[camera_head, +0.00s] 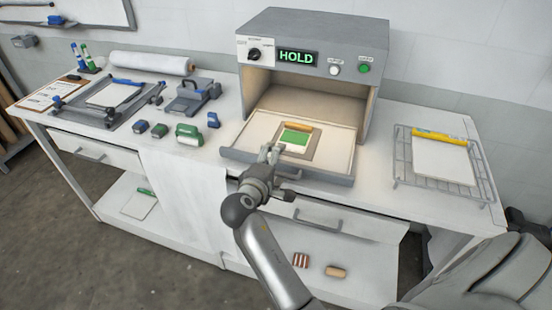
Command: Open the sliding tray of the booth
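The booth (310,22) is a grey box with an open front, standing on the workbench. Its sliding tray (336,160) sticks out of the front, and a board with a green patch (295,138) lies on it. The tray's grey front edge (325,177) faces me, with a handle near its middle. My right gripper (269,154) is at this front edge, beside the handle and overlapping it in the picture. The fingers are small here; whether they touch or hold the handle cannot be told. My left gripper is out of view.
The booth panel has a lit HOLD display (297,58), a knob and two buttons. A wire rack (400,178) with a white sheet stands at the right. A screen frame (75,112), paper roll (150,64) and several small blocks stand at the left. Drawers lie below the bench top.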

